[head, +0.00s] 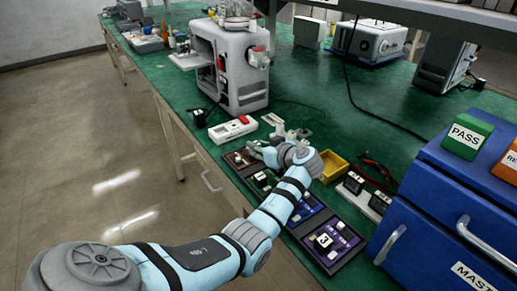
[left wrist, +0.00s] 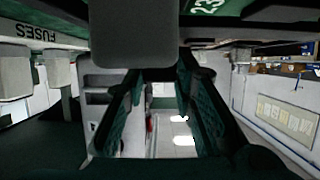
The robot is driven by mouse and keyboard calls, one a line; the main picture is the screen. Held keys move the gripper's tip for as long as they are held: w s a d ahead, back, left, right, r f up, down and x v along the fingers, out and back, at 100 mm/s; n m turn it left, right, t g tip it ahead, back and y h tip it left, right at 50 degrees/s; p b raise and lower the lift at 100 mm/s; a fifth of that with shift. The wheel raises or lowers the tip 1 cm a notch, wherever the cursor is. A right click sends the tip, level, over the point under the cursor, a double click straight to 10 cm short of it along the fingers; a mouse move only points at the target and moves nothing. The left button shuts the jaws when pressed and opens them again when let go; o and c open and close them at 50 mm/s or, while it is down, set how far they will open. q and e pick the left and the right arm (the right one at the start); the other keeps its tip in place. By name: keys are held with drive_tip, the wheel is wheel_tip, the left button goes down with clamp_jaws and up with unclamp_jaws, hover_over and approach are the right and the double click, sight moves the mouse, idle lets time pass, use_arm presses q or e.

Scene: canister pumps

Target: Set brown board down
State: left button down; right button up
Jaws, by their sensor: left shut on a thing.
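The brown board (head: 237,160) is a small reddish-brown plate near the left front edge of the green bench (head: 290,100), at the head of a row of boards. My left gripper (head: 258,151) reaches over it from the right and is shut on it. The arm covers part of the board, and I cannot tell whether it touches the bench. In the left wrist view both fingers (left wrist: 165,110) show dark, but what is between their tips is not clear. My right gripper is not in view.
Nearby are a blue board (head: 305,211), a purple board (head: 328,241) marked 3, a yellow tray (head: 334,167) and a white box (head: 233,129) with a red part. A grey machine (head: 230,70) stands behind. A blue cabinet (head: 450,200) blocks the right.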

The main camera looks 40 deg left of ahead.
use_arm(q)
drive_tip(key=c, duration=1.3)
unclamp_jaws()
drive_tip(key=shift+r, duration=0.1)
drive_tip(key=shift+c, duration=0.2)
drive_tip(key=p+v, duration=0.2)
drive_tip(key=v, duration=1)
drive_tip(key=shift+d, duration=0.1)
